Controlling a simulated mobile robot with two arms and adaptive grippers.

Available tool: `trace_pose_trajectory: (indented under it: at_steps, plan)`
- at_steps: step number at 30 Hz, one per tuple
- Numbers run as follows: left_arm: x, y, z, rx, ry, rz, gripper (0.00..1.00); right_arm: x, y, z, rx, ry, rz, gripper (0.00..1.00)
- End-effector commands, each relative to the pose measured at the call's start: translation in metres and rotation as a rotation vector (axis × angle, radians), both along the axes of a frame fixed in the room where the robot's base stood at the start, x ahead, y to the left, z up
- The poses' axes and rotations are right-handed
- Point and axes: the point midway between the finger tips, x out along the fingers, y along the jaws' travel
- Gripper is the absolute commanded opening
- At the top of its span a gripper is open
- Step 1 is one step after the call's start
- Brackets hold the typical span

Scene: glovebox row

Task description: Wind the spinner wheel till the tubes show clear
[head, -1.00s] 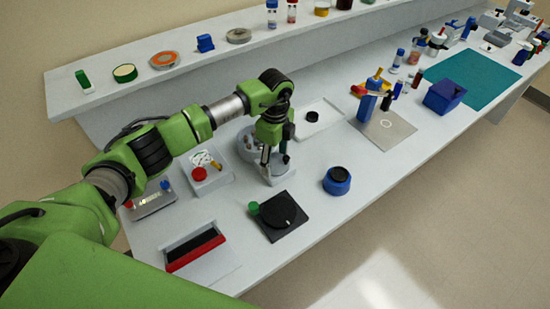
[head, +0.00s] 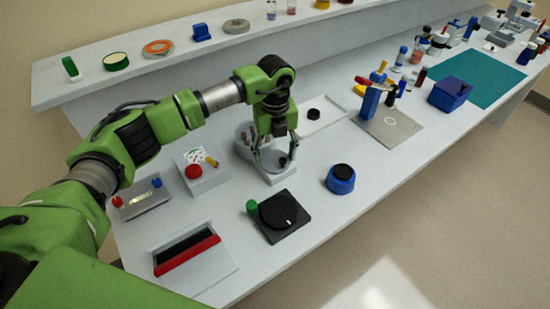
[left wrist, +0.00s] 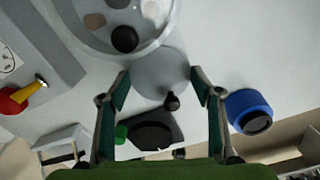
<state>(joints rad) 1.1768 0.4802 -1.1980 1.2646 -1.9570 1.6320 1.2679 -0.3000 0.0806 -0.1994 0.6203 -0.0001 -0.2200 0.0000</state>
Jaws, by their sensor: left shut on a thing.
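The spinner stands on the bench, a round pale bowl (head: 243,141) with several small items inside and a light base (head: 277,178) in front of it. Its grey wheel (left wrist: 160,70) with a dark knob (left wrist: 172,102) shows in the left wrist view, beside the bowl (left wrist: 165,30). My left gripper (head: 274,160) points down over the base. In the left wrist view its fingers (left wrist: 160,76) stand apart on either side of the wheel and are shut on it. Whether the tubes in the bowl are clear cannot be told. My right gripper is not in view.
A black plate with a disc (head: 281,213) and green knob lies in front. A blue jar (head: 341,180) stands to the right. A box with a red button (head: 203,172) and a red-and-black tray (head: 188,254) are at the left. A shelf runs behind.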

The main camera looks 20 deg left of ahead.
Motion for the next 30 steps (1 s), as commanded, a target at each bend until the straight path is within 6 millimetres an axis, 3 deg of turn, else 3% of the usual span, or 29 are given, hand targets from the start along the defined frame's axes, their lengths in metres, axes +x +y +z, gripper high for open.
trace_pose_trajectory:
  at_steps: [9, 24, 25, 26, 27, 30]
  plan:
    - [0.0009, -0.001, 0.0009, -0.002, -0.003, -0.106, 0.37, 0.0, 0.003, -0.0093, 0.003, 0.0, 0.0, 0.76]
    - [0.0009, -0.001, 0.0017, -0.003, -0.003, -0.122, 0.37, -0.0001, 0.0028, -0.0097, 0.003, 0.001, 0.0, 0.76]
    - [0.0009, -0.001, 0.0017, -0.003, -0.003, -0.122, 0.64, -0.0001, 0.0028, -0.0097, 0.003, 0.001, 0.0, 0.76]
    - [0.0009, -0.001, 0.0017, -0.003, -0.003, -0.122, 0.72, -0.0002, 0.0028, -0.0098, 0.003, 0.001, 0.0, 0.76]
    - [0.0009, -0.001, 0.0016, -0.002, -0.002, -0.122, 0.76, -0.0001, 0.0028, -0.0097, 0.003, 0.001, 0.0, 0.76]
    - [0.0006, -0.0008, 0.0012, -0.002, -0.002, -0.122, 0.76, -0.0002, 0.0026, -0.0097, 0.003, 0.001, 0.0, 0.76]
